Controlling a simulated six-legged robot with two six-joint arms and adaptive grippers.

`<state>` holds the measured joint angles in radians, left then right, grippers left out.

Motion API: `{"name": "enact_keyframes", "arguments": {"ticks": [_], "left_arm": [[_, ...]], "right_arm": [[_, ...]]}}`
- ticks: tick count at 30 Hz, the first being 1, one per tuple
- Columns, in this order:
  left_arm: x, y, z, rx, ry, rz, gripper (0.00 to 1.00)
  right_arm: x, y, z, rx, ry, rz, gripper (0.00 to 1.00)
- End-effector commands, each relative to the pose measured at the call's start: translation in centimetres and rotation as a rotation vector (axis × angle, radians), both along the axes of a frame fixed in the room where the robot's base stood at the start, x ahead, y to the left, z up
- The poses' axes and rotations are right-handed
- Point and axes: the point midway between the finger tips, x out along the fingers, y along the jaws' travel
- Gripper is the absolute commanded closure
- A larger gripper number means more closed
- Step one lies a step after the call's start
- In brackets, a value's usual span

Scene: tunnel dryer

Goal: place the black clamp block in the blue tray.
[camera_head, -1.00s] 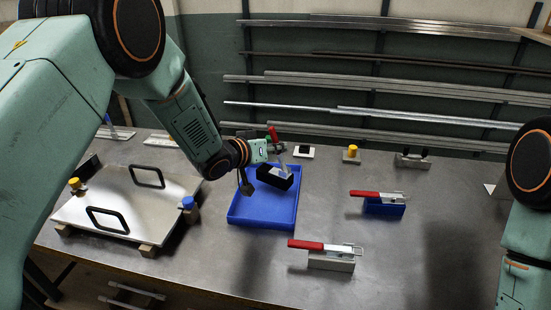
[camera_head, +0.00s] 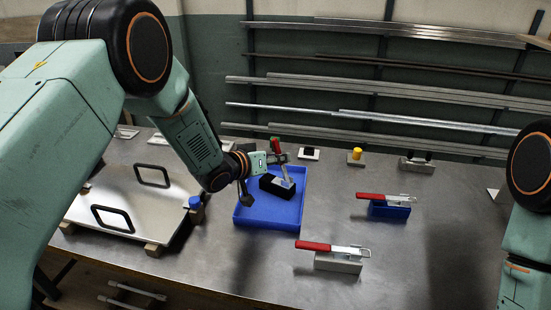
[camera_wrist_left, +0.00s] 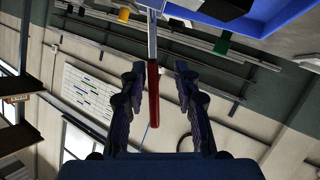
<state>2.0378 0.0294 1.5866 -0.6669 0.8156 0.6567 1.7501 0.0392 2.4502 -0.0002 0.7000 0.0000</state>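The black clamp block (camera_head: 277,186), with a metal lever and red handle (camera_head: 275,145), is inside the blue tray (camera_head: 268,222), near its back; it looks to rest on the tray floor. My left gripper (camera_head: 279,158) is at the clamp's upright handle, above the block. In the left wrist view, the red handle (camera_wrist_left: 153,92) stands between the two fingers of this gripper (camera_wrist_left: 160,88), with gaps on both sides. The fingers are apart. The block's dark underside and the blue tray (camera_wrist_left: 270,22) show at the top there. My right gripper is outside the views.
A red-handled clamp on a blue block (camera_head: 388,209) and another on a grey block (camera_head: 338,263) stand right of the tray. A metal plate with black handles (camera_head: 125,200) lies left. Small fixtures line the back, including one with a yellow knob (camera_head: 356,155).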

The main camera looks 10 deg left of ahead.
Motion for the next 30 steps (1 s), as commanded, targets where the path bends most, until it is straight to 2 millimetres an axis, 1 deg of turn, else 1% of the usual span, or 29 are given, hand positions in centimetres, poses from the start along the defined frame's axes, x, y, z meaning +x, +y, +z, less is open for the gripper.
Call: {"name": "enact_keyframes", "arguments": {"ticks": [5,8,11,24,30], "left_arm": [[0.0,-0.1,0.4,0.0,-0.001,-0.001,0.69],[-0.6,0.4,0.7,-0.001,0.0,0.002,0.69],[-1.8,1.0,1.2,-0.001,0.001,0.002,0.69],[-8.1,4.3,3.9,-0.003,0.0,0.003,0.69],[-9.6,5.1,4.5,-0.001,0.0,0.001,0.69]], "right_arm": [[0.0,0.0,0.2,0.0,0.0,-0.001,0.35],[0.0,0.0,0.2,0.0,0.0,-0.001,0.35],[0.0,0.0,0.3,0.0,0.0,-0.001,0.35],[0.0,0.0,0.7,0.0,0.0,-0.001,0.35],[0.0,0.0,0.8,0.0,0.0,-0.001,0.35]]}}
